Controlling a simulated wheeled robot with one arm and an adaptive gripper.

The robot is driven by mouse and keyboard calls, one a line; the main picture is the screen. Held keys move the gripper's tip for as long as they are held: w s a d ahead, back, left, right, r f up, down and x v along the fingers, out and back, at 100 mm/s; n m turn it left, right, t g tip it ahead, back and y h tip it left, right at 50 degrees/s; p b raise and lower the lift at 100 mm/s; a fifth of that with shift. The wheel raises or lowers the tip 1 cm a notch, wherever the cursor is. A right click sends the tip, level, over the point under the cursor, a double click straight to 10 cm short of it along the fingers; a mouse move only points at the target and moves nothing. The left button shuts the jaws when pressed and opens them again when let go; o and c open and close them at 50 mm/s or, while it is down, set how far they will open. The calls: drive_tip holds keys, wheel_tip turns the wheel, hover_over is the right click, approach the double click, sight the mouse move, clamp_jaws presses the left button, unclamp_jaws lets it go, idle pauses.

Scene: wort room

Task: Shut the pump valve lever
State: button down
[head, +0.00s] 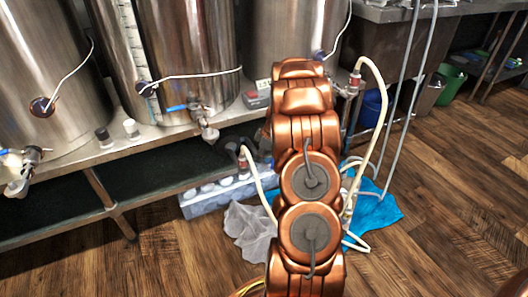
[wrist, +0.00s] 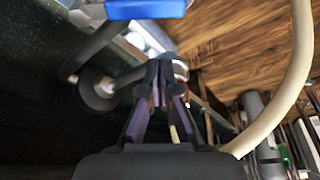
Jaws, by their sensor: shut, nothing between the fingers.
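In the wrist view a blue lever handle (wrist: 145,9) shows at the top edge, cut off by the frame; I cannot tell for sure that it is the pump's valve lever. My gripper (wrist: 164,66) is shut and empty, its dark fingers together below the blue handle in the picture, with a visible gap between. A metal fitting (wrist: 180,68) shows just beyond the fingertips. In the head view my copper arm hides the gripper and whatever is in front of it. A blue-handled valve (head: 178,108) sits on the middle kettle. The pump itself is not clearly visible.
Steel kettles (head: 180,55) stand on a metal bench at the left and back. A pale hose (wrist: 301,60) curves down the right of the wrist view; hoses (head: 376,75) also hang right of my arm. A blue cloth (head: 380,210) lies on the floor.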

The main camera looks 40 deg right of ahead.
drive_tip(key=shift+s+d+f+b, duration=0.45)
drive_tip(key=shift+s+d, duration=0.05)
drive_tip(key=shift+s, duration=0.2)
drive_tip(key=shift+s+d+f+b, duration=0.4)
drive_tip(key=shift+s+d+b, duration=0.05)
drive_tip(key=shift+s, duration=0.25)
